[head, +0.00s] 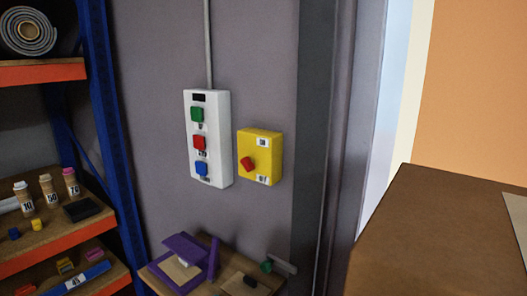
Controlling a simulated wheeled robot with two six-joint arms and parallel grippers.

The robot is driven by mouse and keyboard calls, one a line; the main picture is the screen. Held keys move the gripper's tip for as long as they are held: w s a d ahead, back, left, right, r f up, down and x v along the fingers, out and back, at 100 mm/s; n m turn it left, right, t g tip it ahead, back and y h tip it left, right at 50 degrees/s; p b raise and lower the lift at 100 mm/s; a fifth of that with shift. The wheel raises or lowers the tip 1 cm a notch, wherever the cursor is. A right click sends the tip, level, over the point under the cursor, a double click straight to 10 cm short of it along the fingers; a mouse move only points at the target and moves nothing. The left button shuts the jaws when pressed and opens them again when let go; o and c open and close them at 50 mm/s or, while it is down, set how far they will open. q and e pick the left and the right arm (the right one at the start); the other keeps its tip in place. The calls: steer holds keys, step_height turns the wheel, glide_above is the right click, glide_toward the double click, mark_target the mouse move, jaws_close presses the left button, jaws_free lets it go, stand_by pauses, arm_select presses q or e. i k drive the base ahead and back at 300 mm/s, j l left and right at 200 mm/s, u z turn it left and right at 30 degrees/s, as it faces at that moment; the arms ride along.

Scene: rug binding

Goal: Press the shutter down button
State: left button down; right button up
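A white control box (209,140) is fixed upright on the grey wall, with a cable running up from it. It carries three buttons in a column: a green button (197,114) on top, a red button (199,142) in the middle and a blue button (201,168) at the bottom. Small labels sit by the buttons, too small to read, so I cannot tell which one is shutter down. Neither of my grippers shows in the head view.
A yellow box (268,146) with a red knob (248,163) is beside the control box. Below is a small table (211,292) with a purple item (181,250). Shelving (40,73) stands at left; a brown surface (440,225) is at right.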

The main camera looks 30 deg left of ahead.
mark_target(201, 167)
steer(key=k+u, duration=0.1)
steer(key=u, duration=0.35)
steer(key=k+u, duration=0.1)
steer(key=u, duration=0.35)
steer(key=k+u, duration=0.1)
steer(key=u, duration=0.35)
